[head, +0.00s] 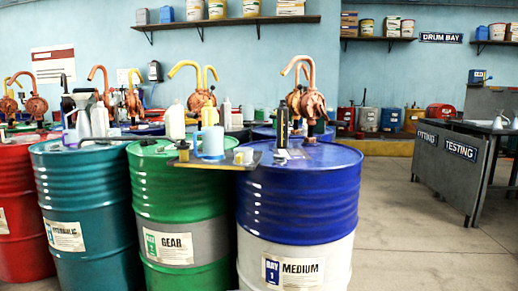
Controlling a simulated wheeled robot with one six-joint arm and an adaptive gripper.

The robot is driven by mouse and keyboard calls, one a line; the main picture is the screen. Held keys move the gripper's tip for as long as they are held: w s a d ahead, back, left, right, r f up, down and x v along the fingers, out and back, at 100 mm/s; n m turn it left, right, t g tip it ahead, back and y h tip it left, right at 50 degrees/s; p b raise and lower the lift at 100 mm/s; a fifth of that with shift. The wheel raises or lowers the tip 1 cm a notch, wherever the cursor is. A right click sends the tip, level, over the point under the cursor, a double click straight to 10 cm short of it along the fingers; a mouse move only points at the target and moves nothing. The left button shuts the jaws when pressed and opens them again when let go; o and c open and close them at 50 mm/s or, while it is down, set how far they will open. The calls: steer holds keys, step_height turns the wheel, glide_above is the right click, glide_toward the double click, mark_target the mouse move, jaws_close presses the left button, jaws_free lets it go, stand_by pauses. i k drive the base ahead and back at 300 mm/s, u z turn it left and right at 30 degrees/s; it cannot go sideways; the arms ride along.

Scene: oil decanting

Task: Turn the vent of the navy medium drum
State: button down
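The navy medium drum (305,190) stands at the centre front, with a navy upper part, a pale lower part and a label (292,271) reading "BAY 1 MEDIUM". A small brownish fitting (311,141) shows on its top; I cannot tell whether it is the vent or how it is turned. A dark upright object (282,128) stands near the left of the top and hides part of it. An orange hand pump (312,104) rises at the back of the top; I cannot tell whether it is on this drum. My gripper is not in view.
A tray (222,162) with bottles and a light-blue jug (210,142) overlaps the navy drum's left edge. A green drum (170,205), teal drum (85,215) and red drum (15,205) stand left. A testing bench (447,165) stands right, with clear floor (410,240) before it.

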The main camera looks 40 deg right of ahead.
mark_target(278, 160)
steer(key=z, duration=0.3)
steer(key=i, duration=0.75)
steer(key=z, duration=0.6)
